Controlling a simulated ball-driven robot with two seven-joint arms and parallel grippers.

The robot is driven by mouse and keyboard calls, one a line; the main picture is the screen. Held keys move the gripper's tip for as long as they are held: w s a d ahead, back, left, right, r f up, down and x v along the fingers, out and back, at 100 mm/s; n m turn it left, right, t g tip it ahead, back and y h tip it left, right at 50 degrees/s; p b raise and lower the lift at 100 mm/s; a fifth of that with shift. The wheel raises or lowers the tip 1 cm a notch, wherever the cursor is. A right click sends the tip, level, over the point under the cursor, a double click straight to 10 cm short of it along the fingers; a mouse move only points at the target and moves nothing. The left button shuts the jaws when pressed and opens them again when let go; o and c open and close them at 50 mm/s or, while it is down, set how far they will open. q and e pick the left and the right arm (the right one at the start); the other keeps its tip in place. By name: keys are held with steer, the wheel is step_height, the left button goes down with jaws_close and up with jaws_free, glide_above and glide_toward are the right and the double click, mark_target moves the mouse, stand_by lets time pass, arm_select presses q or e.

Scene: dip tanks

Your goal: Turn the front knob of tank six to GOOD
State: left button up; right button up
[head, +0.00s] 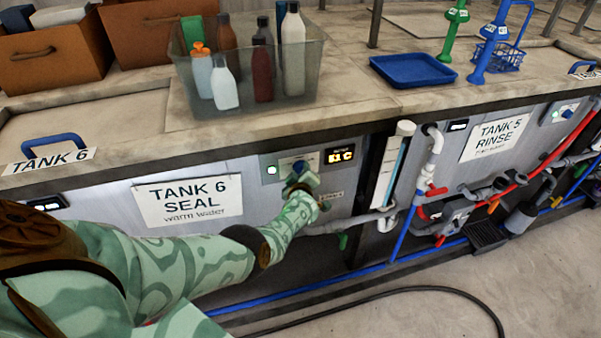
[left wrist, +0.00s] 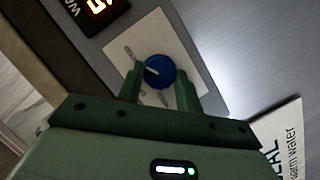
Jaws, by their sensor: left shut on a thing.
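The front panel of tank six carries a blue knob (head: 299,166) on a pale plate, right of the sign "TANK 6 SEAL, warm water" (head: 188,200). My left gripper (head: 300,178) is at the panel, its fingers shut on the knob from both sides. In the left wrist view the knob (left wrist: 160,72) sits between the green fingers of the gripper (left wrist: 160,88). Its white pointer mark points left in that picture. Small labels on the plate are too blurred to read. My right gripper is in neither view.
An amber display (head: 339,155) is right of the knob, and a green-lit switch (head: 271,170) is left. A grey pipe (head: 345,224) runs below right. A clear bin of bottles (head: 248,98) stands on the counter above. A black hose (head: 420,290) lies on the floor.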

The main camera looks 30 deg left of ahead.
arm_select(q)
steer(key=shift+d+f, duration=0.1)
steer(key=o, duration=1)
steer(key=shift+s+d+r+p, duration=0.1)
steer(key=shift+s+r+p, duration=0.2)
steer(key=shift+p, duration=0.15)
steer(key=p+v, duration=1.2)
steer(key=v, duration=0.3)
steer(key=shift+s+d, duration=0.15)
steer(key=shift+s, duration=0.05)
steer(key=shift+f, duration=0.1)
